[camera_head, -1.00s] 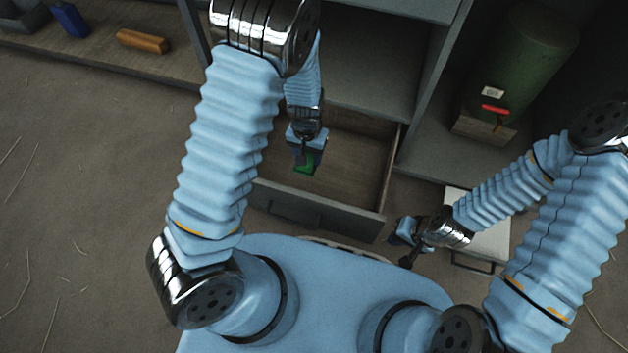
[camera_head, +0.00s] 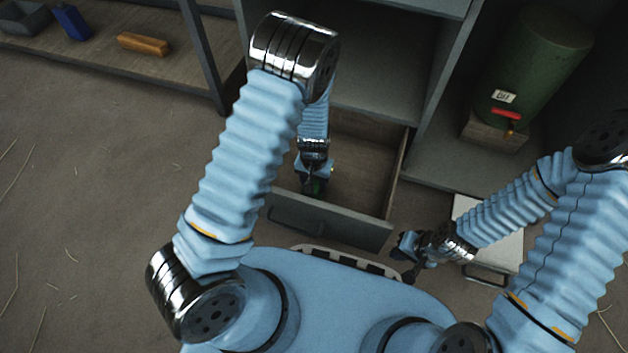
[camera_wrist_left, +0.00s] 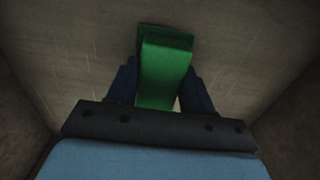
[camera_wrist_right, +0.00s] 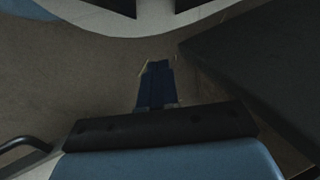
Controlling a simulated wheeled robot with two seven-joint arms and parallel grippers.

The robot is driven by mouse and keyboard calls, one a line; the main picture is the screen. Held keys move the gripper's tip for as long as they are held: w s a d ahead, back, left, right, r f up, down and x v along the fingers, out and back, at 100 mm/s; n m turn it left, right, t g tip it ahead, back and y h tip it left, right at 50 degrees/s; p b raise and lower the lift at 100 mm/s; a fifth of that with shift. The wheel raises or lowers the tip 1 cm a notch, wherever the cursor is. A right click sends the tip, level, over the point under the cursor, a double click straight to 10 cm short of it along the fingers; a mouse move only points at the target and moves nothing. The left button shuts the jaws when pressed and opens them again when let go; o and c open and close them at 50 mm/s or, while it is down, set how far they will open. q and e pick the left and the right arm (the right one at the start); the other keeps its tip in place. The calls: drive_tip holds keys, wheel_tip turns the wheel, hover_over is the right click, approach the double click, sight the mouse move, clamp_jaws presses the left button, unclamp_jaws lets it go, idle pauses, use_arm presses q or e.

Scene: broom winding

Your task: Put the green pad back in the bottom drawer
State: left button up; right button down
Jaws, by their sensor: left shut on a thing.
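The bottom drawer (camera_head: 335,221) is pulled open, and its wooden floor shows in the head view. My left gripper (camera_head: 312,188) reaches down inside the drawer near its front. In the left wrist view the green pad (camera_wrist_left: 165,75) stands between the two dark fingers of my left gripper (camera_wrist_left: 163,88), which is shut on it. The pad's far end is at or close to the drawer floor; I cannot tell if it touches. In the head view only a bit of the pad (camera_head: 318,187) shows. My right gripper (camera_head: 408,246) is right of the drawer; in its wrist view the fingers (camera_wrist_right: 158,82) look together and empty.
A green tank (camera_head: 535,65) with a red-handled tap stands on a block in the right compartment. A white case (camera_head: 490,236) with a dark handle lies on the floor under my right arm. An orange-brown block (camera_head: 143,44) and a blue item (camera_head: 71,22) sit on the left shelf.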

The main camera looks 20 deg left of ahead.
sight(314, 181)
use_arm(q)
drive_tip(key=shift+f, duration=0.15)
drive_tip(key=o, duration=1)
drive_tip(key=shift+r, duration=0.4)
wheel_tip(314, 181, up, 12)
drive_tip(key=p, duration=0.3)
drive_tip(key=shift+f, duration=0.25)
